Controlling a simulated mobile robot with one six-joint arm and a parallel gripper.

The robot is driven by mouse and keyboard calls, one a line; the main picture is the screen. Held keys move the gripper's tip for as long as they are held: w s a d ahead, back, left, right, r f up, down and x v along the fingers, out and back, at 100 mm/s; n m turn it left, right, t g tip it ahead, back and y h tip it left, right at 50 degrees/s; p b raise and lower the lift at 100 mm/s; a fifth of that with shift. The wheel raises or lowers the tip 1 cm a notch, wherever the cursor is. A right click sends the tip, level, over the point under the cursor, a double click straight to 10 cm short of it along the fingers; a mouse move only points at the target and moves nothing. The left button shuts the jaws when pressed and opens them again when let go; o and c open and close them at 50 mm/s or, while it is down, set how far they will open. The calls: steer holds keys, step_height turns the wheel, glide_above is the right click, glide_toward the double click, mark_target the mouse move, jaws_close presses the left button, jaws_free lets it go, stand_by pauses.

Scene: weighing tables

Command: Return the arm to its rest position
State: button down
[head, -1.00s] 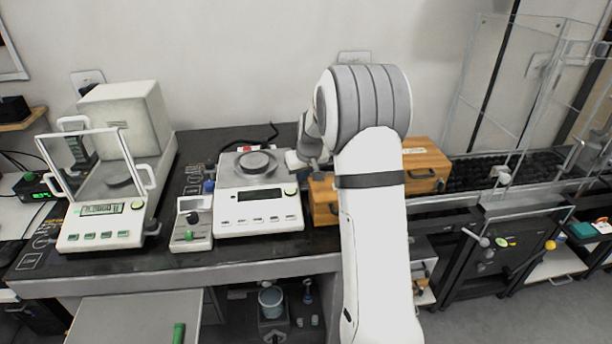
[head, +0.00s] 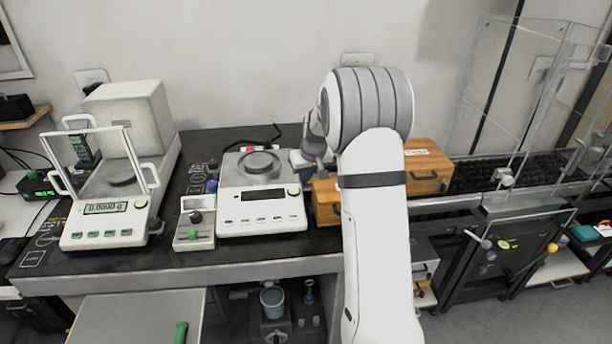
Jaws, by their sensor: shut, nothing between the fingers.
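My arm (head: 375,230) rises from the bottom of the head view, bends at a grey ribbed joint and reaches away over the table. My gripper (head: 319,167) shows only in part, small and grey, just left of the arm, near the wooden boxes. It is shut and holds nothing that I can see. The upper arm hides part of the wrist and of the table behind it.
A balance with a raised glass shield (head: 103,240) stands on the dark table (head: 270,250) at left. A second balance (head: 262,208) stands centre. A wooden box (head: 428,172) is right of the arm, beside a conveyor (head: 470,172) with clear panels.

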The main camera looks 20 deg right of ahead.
steer(key=v, duration=0.7)
steer(key=s+a+r+p, duration=0.1)
steer(key=s+a+r, duration=0.3)
steer(key=s, duration=0.4)
steer(key=s+a+r+p, duration=0.1)
steer(key=s+a+r, duration=0.25)
steer(key=s, duration=0.35)
steer(key=s+a+p, duration=0.1)
steer(key=s, duration=0.8)
steer(key=s+a+g+p, duration=0.1)
steer(key=s+a, duration=0.1)
steer(key=s, duration=0.8)
steer(key=shift+s+a, duration=0.15)
steer(key=shift+a, duration=0.1)
